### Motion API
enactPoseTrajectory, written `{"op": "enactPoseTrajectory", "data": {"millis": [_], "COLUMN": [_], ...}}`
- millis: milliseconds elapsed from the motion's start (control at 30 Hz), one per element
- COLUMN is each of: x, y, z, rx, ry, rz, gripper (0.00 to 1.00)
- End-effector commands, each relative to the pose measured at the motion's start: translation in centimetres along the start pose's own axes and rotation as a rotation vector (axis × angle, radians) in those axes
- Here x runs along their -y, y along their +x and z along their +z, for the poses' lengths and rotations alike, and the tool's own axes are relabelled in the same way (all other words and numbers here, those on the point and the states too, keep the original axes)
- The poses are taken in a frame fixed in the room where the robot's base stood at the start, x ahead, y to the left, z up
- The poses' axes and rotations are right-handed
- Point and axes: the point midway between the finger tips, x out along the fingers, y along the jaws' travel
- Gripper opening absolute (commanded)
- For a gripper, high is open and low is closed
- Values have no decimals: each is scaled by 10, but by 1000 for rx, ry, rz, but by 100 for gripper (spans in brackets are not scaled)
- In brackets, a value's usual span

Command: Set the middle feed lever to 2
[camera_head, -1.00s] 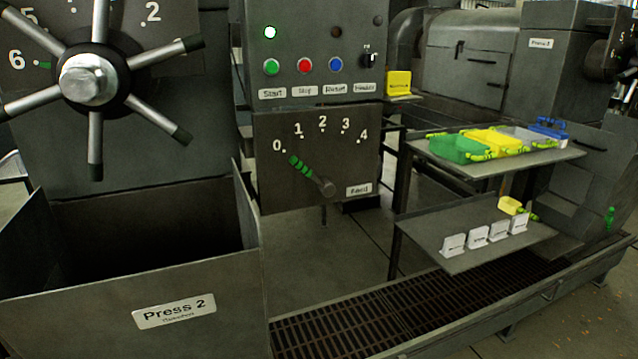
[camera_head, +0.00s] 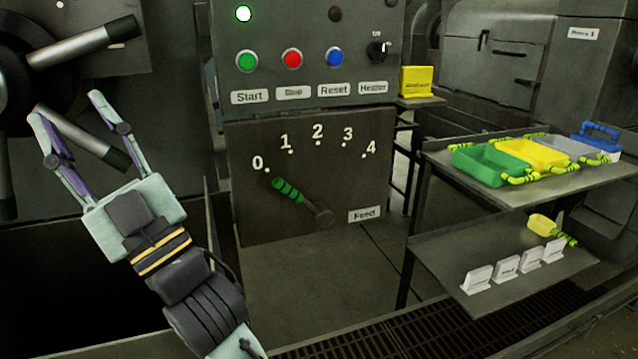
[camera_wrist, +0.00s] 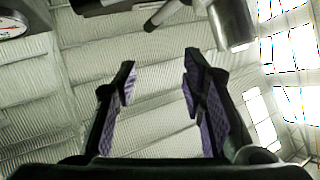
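The feed lever (camera_head: 291,192) is on the dark panel below the buttons in the head view. Its green ribbed grip points up and left, toward the 0 mark, from a dark pivot at lower right. The dial (camera_head: 317,141) around it reads 0, 1, 2, 3, 4, with a "Feed" label below. My gripper (camera_head: 67,118) is raised to the left of the lever, in front of the big spoked wheel, with its fingers apart and empty. The wrist view shows the two purple-padded fingers (camera_wrist: 160,85) spread, with only the ceiling between them. The lever is not in the wrist view.
Above the dial are green, red and blue buttons (camera_head: 334,57) and a Heater knob (camera_head: 378,51). The spoked wheel (camera_head: 82,45) stands at left, close behind my gripper. A shelf with coloured trays (camera_head: 490,164) is at right. The space before the feed panel looks clear.

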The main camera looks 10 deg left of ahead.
Motion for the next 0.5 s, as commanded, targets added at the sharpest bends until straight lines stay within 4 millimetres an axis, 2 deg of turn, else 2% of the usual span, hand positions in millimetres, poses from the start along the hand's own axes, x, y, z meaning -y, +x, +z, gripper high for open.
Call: {"op": "enactPoseTrajectory", "data": {"millis": [33,167,267,300,400,500], "x": [-21,-76,-124,-142,-180,-208], "y": [-10,-46,-89,-109,-161,-206], "z": [26,90,131,144,165,174], "rx": [83,319,511,583,745,864], "ry": [-55,-184,-275,-304,-363,-396], "rz": [5,-9,-34,-47,-87,-127], "gripper": [38,38,38,38,38,38]}}
